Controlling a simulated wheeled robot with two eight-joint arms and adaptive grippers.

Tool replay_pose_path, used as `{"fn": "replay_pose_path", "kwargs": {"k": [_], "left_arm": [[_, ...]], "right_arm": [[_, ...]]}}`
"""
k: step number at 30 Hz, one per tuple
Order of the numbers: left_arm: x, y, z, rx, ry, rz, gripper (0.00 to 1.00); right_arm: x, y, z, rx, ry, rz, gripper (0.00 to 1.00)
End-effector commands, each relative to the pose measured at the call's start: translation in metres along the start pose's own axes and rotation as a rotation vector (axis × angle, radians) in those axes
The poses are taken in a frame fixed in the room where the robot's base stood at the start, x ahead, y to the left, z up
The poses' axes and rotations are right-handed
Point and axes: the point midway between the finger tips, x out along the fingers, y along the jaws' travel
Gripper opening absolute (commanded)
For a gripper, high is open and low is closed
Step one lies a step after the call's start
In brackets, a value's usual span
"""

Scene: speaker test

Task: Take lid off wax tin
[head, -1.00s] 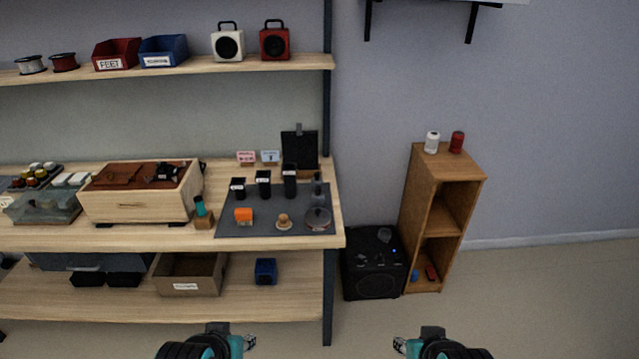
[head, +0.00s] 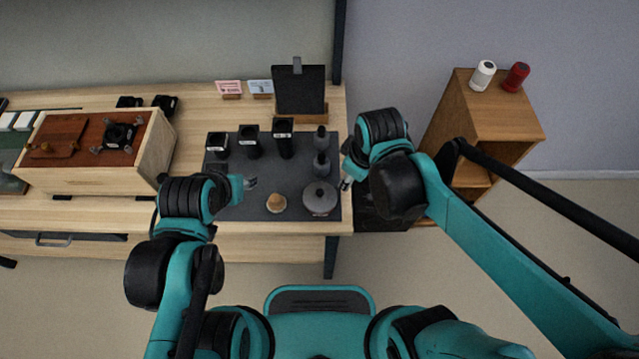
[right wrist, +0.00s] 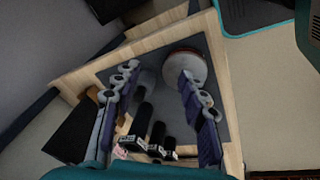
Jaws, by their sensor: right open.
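The round grey tin (head: 319,199), which looks like the wax tin, sits near the front right of the dark mat (head: 240,208) with a small knob-like spot on top. In the right wrist view the tin (right wrist: 185,66) shows a reddish side and lies beyond the fingertips. My right gripper (head: 346,181) is open and empty, just right of the mat's edge, above and beside the tin. Its spread fingers show in the right wrist view (right wrist: 158,74). My left gripper (head: 250,184) is over the mat's left part, away from the tin; its finger gap is unclear.
A dark grey bottle-like piece (head: 321,164) stands just behind the tin. A small wooden-topped item (head: 276,203) is left of it. Several black containers (head: 249,142) line the mat's back. A wooden box (head: 95,150) is at left, a wooden shelf unit (head: 490,120) at right.

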Motion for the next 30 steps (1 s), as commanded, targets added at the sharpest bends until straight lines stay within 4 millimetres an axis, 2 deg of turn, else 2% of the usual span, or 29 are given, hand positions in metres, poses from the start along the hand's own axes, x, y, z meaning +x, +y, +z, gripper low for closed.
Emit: {"fn": "replay_pose_path", "kwargs": {"k": [1,3,6,10,15,23,30], "left_arm": [[-0.014,0.0,-0.01,0.0,0.0,0.0,0.4],[-0.022,0.0,-0.015,0.0,0.0,0.0,0.4],[-0.031,0.0,-0.022,0.0,0.0,0.0,0.4],[-0.037,0.0,-0.026,0.0,0.0,0.0,0.4],[-0.035,0.0,-0.025,0.0,0.0,0.0,0.4],[-0.025,0.0,-0.018,0.0,0.0,0.0,0.4],[-0.01,0.0,-0.007,0.0,0.0,0.0,0.4]], "right_arm": [[-0.004,-0.006,-0.018,-0.118,-0.029,-0.036,0.42],[0.002,-0.016,-0.033,-0.269,-0.066,-0.084,0.42],[0.011,-0.031,-0.048,-0.444,-0.106,-0.143,0.42],[0.02,-0.043,-0.058,-0.587,-0.135,-0.194,0.42],[0.035,-0.051,-0.059,-0.651,-0.147,-0.218,0.42],[0.061,-0.053,-0.055,-0.649,-0.146,-0.217,0.42],[0.097,-0.053,-0.05,-0.648,-0.146,-0.217,0.42]]}}
